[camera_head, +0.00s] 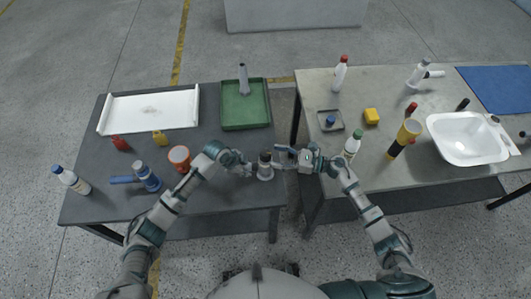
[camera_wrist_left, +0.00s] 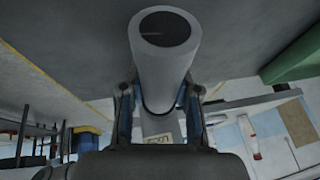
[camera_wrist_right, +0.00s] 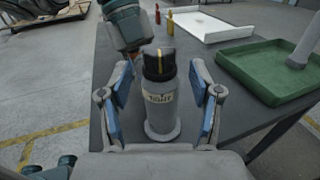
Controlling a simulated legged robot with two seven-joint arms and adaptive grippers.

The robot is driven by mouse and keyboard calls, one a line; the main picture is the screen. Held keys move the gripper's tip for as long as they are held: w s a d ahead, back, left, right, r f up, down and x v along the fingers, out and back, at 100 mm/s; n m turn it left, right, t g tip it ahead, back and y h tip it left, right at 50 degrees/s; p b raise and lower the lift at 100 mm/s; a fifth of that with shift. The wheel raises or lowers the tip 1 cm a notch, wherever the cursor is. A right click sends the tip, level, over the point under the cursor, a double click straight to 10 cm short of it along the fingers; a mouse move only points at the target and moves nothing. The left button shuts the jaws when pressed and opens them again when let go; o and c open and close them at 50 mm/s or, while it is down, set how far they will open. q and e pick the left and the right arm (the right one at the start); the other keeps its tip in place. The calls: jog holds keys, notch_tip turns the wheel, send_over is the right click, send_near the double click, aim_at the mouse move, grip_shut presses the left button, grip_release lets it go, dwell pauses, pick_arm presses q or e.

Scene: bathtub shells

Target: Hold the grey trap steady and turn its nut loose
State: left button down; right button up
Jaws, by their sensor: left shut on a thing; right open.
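The grey trap (camera_head: 265,173) stands upright near the front right corner of the left table. In the right wrist view its body (camera_wrist_right: 161,118) carries a pale label, and a dark nut (camera_wrist_right: 159,65) with a yellow stripe sits on top. My left gripper (camera_head: 249,169) is shut on the trap from the left; in the left wrist view the grey cylinder (camera_wrist_left: 168,80) lies between its blue-padded fingers. My right gripper (camera_head: 287,156) is open at the trap's right side. In its wrist view the open fingers (camera_wrist_right: 160,100) frame the trap, apart from it.
The right table holds bottles and a white basin (camera_head: 463,150). A gap separates the tables.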

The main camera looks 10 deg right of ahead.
aim_at(265, 154)
jog(key=x, duration=0.4)
jog(key=shift+w+a, duration=0.15)
jog(key=shift+a, duration=0.2)
jog(key=c, duration=1.2)
